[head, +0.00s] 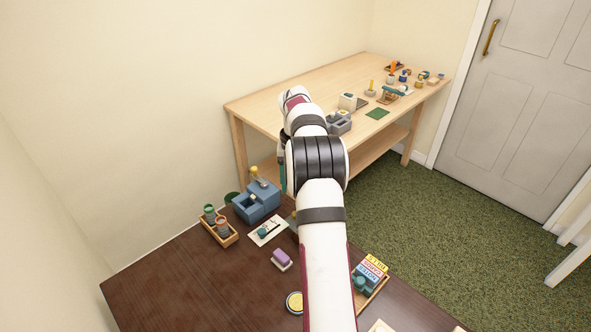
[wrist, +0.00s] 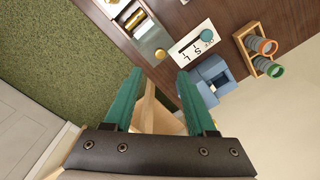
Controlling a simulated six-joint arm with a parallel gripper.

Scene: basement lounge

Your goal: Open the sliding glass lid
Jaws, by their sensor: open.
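In the wrist view, a narrow box at the top has a pale frame (wrist: 126,13) and a grey-green, glassy-looking panel (wrist: 151,41), which appears to be the sliding glass lid. A small round knob (wrist: 160,54) sits near the panel's lower end. A gold item (wrist: 136,21) shows beside the panel's upper end; I cannot tell whether glass covers it. In the head view my arm hides most of this box. My gripper (wrist: 160,74) is open and empty, its two teal fingers apart from the box. In the head view only a bit of teal finger shows beside my arm.
On the dark table (head: 165,285) are a blue block device (head: 258,201), a white slider card (head: 266,232), a wooden rack with two cylinders (head: 219,228), a purple block (head: 281,258), a yellow tin (head: 294,302) and a card tray (head: 372,293). A light wooden table (head: 290,90) stands behind.

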